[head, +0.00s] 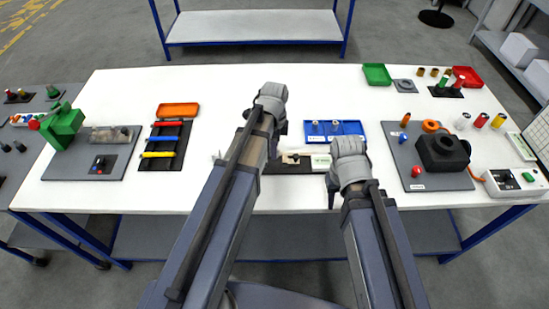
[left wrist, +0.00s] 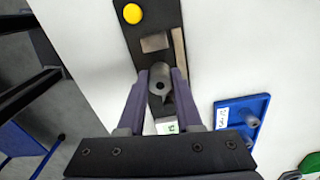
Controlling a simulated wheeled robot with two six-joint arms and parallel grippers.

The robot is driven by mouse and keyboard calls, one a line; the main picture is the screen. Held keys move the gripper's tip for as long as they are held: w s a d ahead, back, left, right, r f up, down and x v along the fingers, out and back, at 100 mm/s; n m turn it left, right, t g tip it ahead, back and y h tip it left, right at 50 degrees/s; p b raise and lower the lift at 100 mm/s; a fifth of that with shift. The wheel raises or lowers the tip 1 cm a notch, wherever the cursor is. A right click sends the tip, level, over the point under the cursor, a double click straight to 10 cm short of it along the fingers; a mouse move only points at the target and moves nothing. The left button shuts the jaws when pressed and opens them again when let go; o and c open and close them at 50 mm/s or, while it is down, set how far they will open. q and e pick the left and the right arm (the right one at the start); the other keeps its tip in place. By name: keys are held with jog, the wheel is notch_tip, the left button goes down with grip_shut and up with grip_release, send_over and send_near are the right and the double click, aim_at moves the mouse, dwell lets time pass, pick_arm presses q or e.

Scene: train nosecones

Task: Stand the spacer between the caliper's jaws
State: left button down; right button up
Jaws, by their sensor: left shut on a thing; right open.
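The grey cylindrical spacer (left wrist: 159,76), with a round hole in its end, is in the left wrist view. My left gripper (left wrist: 160,88) is shut on it, one purple finger on each side. The spacer is over the caliper's dark base (left wrist: 138,22), between a grey block (left wrist: 154,42) and the part beside the display (left wrist: 166,126); I cannot tell whether it touches the base. In the head view the caliper (head: 285,168) is partly hidden by my left arm. My right gripper (head: 331,191) is mostly hidden by its own arm, at the caliper's right.
A blue tray (head: 333,139) with two small grey pieces lies just behind the caliper. A yellow button (left wrist: 132,13) is on the base's far end. A grey board (head: 432,181) with a black device stands at right.

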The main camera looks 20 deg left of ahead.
pick_arm(q)
jog(key=shift+f+b, duration=1.75)
jog(key=shift+f, duration=0.1)
jog(key=shift+f, duration=0.2)
jog(key=c, duration=0.6)
grip_release()
jog(key=shift+r, duration=0.2)
notch_tip(320, 180, up, 12)
jog(key=p, duration=1.2)
jog(key=shift+r, duration=0.1)
jog(key=shift+s+d+n+y, duration=0.2)
jog(key=shift+s+d+n, duration=1.55)
jog(key=shift+s+n, duration=0.5)
jog(key=shift+s+d+n+y, duration=0.2)
jog(key=shift+s+d+n, duration=1.65)
jog(key=shift+s, duration=0.65)
jog(key=shift+s+d+n+y, duration=0.2)
jog(key=shift+s+d+n, duration=1.5)
jog(key=shift+s+n, duration=0.55)
